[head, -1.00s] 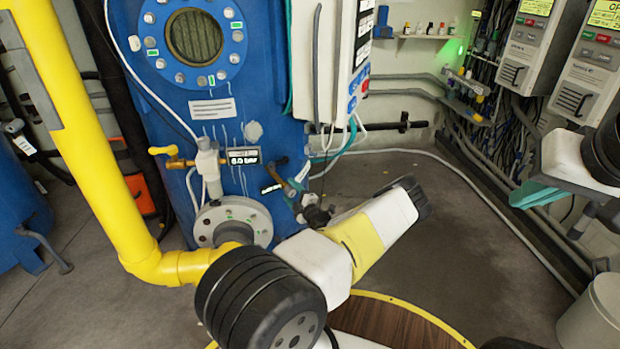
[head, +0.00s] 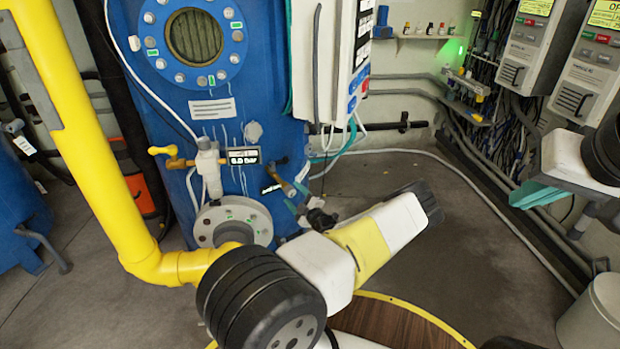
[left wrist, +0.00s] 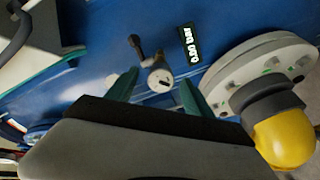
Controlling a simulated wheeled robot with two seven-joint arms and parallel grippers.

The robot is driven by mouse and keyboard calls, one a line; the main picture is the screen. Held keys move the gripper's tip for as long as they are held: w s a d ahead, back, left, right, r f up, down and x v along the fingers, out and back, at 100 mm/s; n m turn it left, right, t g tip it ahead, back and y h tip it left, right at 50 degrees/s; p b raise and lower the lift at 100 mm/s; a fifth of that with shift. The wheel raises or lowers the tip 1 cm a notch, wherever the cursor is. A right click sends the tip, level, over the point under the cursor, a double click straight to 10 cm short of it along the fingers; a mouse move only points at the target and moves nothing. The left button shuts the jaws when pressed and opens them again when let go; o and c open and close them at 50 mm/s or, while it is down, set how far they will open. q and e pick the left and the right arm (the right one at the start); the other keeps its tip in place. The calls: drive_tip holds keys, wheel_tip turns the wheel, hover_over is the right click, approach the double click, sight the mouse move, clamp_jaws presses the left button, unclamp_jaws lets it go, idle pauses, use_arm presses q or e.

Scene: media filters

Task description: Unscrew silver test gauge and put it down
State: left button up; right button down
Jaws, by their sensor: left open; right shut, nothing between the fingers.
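I cannot make out a distinct silver test gauge. A small valve (head: 282,181) with a dark lever and brass body sticks out of the blue tank. In the left wrist view, its round silver end (left wrist: 160,79) faces me, with a small dark slot. My left gripper (head: 296,198) is open with teal fingers; in the left wrist view (left wrist: 157,95) the fingers stand either side of the silver end, apart from it. The tank hides nothing of the valve, but my left arm hides part of the area below. My right gripper (head: 524,196) is shut and empty at the right.
A yellow pipe (head: 90,160) runs down at left. Floor at centre right is clear.

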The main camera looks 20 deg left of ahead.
use_arm(q)
drive_tip(key=m, duration=0.6)
drive_tip(key=shift+m, duration=0.3)
drive_tip(key=m, duration=0.2)
drive_tip(key=shift+m, duration=0.3)
drive_tip(key=m, duration=0.3)
drive_tip(key=shift+a, duration=0.1)
drive_tip(key=shift+x, duration=1.15)
clamp_jaws()
idle(0.4)
